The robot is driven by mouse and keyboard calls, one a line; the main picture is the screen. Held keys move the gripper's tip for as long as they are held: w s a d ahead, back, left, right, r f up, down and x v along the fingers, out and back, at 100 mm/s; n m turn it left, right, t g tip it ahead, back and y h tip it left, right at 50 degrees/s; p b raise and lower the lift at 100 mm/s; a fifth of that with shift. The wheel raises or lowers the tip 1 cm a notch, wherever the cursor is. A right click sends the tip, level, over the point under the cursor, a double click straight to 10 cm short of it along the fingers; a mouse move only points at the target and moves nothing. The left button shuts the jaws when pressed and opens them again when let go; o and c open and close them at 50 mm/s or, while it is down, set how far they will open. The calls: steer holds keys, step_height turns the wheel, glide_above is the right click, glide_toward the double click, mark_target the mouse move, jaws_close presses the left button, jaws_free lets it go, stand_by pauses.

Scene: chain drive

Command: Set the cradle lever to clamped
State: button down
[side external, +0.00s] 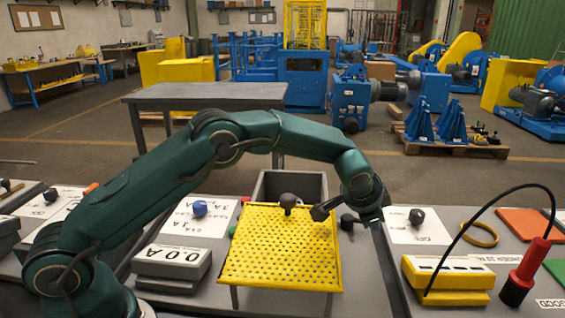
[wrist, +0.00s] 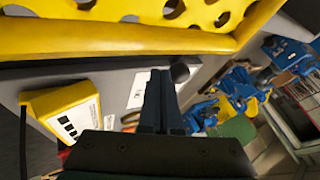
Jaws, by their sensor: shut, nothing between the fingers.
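In the wrist view, my gripper (wrist: 158,76) shows as two dark fingers pressed together with nothing between them. A black ball knob (side external: 288,202) stands above the plate's back edge, left of my wrist. The perforated plate (wrist: 120,40) crosses the top of the wrist view.
A grey bin (side external: 290,183) stands behind the plate. A yellow meter (side external: 450,272), a red probe (side external: 525,270) with a black cable and a yellow ring (side external: 479,234) lie to the right. A black knob (side external: 416,216) stands on a white card. A grey display box (side external: 172,265) is left.

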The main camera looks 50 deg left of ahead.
steer(key=shift+w, duration=1)
steer(key=s+d, duration=0.1)
steer(key=d, duration=0.1)
steer(key=s+d, duration=0.1)
steer(key=d, duration=0.1)
steer(key=shift+s+r, duration=0.15)
steer(key=shift+s+d+r+n+y, duration=0.7)
steer(key=shift+s+d+r+n, duration=0.3)
steer(key=shift+s+r, duration=2.45)
steer(key=x, duration=0.6)
steer(key=w+x, duration=0.1)
steer(key=x, duration=0.3)
steer(key=shift+a+r, duration=0.25)
steer(key=shift+r, duration=0.25)
steer(key=a, duration=0.1)
steer(key=w+a, duration=0.1)
steer(key=shift+w+a, duration=0.25)
steer(key=shift+a, duration=0.15)
steer(key=shift+w+a+r, duration=0.1)
steer(key=shift+w+a, duration=0.1)
steer(key=shift+a, duration=0.1)
